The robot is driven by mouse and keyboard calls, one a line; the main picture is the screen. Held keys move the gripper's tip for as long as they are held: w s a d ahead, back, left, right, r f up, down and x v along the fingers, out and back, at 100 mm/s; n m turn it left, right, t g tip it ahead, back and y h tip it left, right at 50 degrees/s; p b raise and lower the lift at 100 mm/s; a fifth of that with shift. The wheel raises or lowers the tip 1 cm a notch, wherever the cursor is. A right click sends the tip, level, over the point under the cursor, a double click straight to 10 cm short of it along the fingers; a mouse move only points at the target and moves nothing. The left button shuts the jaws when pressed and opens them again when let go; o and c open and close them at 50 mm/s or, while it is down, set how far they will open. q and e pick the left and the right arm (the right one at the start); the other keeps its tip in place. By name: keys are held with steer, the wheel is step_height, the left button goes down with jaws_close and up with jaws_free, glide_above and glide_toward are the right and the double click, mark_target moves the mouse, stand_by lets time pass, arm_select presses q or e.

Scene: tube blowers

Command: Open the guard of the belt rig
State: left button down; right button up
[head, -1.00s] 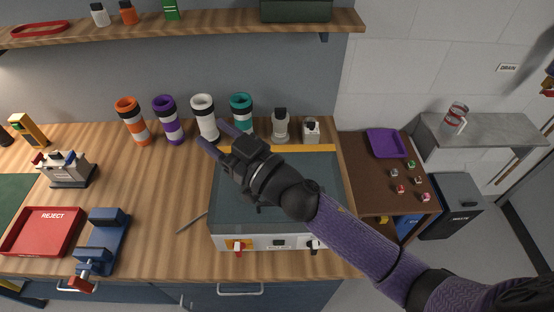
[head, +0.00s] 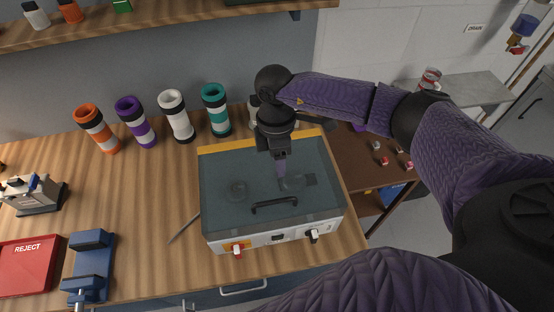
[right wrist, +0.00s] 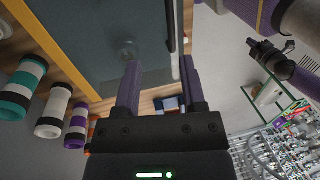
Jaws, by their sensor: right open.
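The belt rig (head: 265,239) is a pale box on the bench with a see-through, blue-tinted guard over its top. The guard lies flat, closed, with a yellow strip (head: 215,148) along its back edge. A black bar handle (head: 274,205) sits near its front edge. My right gripper (head: 281,180) points down over the guard, behind the handle, apart from it. In the right wrist view it is open and empty (right wrist: 160,75), with the guard (right wrist: 95,40) beyond the fingers. What seems to be my left gripper (right wrist: 268,58) shows small there, its jaws unclear.
Orange, purple, white and teal tubes (head: 174,117) stand behind and left of the rig. A red REJECT tray (head: 28,272) and a blue vise (head: 91,265) lie at left. A thin rod (head: 184,228) lies beside the rig. A shelf (head: 170,25) overhangs the back.

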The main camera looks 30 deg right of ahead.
steer(key=shift+s+a+f, duration=0.1)
steer(key=shift+s+f, duration=0.1)
steer(key=shift+f, duration=0.7)
steer(key=shift+c, duration=0.2)
jaws_close()
stand_by(0.5)
steer(key=shift+o, duration=0.2)
jaws_free()
